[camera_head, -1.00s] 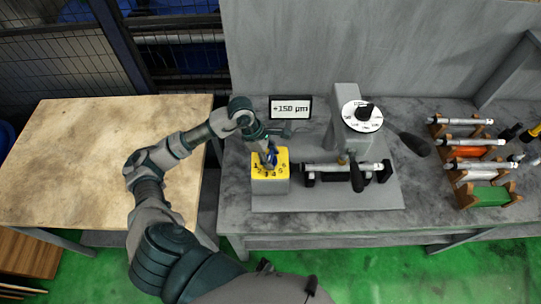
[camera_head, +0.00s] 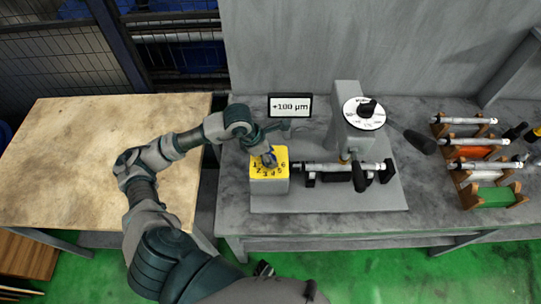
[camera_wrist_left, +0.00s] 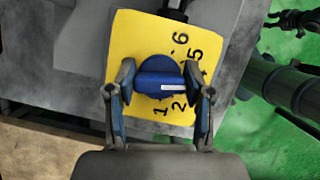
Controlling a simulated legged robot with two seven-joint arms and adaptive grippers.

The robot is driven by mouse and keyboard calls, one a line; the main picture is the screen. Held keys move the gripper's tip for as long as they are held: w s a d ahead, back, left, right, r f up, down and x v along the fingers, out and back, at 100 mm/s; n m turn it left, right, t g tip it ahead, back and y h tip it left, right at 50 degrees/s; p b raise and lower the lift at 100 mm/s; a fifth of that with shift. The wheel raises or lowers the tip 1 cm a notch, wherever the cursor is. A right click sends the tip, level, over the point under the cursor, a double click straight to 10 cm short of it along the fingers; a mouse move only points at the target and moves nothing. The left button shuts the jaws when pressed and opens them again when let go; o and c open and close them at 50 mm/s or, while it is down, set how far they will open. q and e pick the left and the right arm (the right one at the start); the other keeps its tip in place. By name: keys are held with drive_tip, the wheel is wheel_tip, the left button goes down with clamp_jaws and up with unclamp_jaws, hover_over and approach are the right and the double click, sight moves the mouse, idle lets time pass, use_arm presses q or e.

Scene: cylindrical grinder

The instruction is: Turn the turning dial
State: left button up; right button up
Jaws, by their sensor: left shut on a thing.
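The turning dial is a blue knob (camera_wrist_left: 160,80) with a white mark, on a yellow face (camera_head: 270,174) with black numbers. The face tops a small grey box at the left of the machine. My left gripper (camera_wrist_left: 160,92) is shut on the blue knob, a finger on each side of it. In the head view the left gripper (camera_head: 268,155) comes down on the dial from above and hides part of it. In the wrist view the white mark points toward the right finger, near the 3 and 4, which are partly hidden. A small display (camera_head: 290,106) behind reads +100 µm.
The grinder (camera_head: 347,120) with a round white scale and black knob (camera_head: 366,107) stands right of the dial, with a clamped shaft (camera_head: 335,167) before it. Shafts on wooden racks (camera_head: 470,147) stand at right. The wooden table (camera_head: 80,150) at left is bare.

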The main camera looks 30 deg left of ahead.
use_arm(q)
drive_tip(key=shift+n, duration=0.4)
use_arm(e)
drive_tip(key=shift+w+r, duration=0.2)
drive_tip(key=shift+w, duration=0.05)
use_arm(q)
drive_tip(key=shift+a, duration=0.1)
drive_tip(key=o, duration=1.1)
use_arm(e)
drive_tip(key=shift+a, duration=0.1)
use_arm(q)
drive_tip(key=shift+a, duration=0.1)
drive_tip(key=shift+r, duration=0.1)
drive_tip(key=v, duration=1.1)
drive_tip(key=shift+s+a+r, duration=0.15)
drive_tip(key=shift+s+r, duration=0.05)
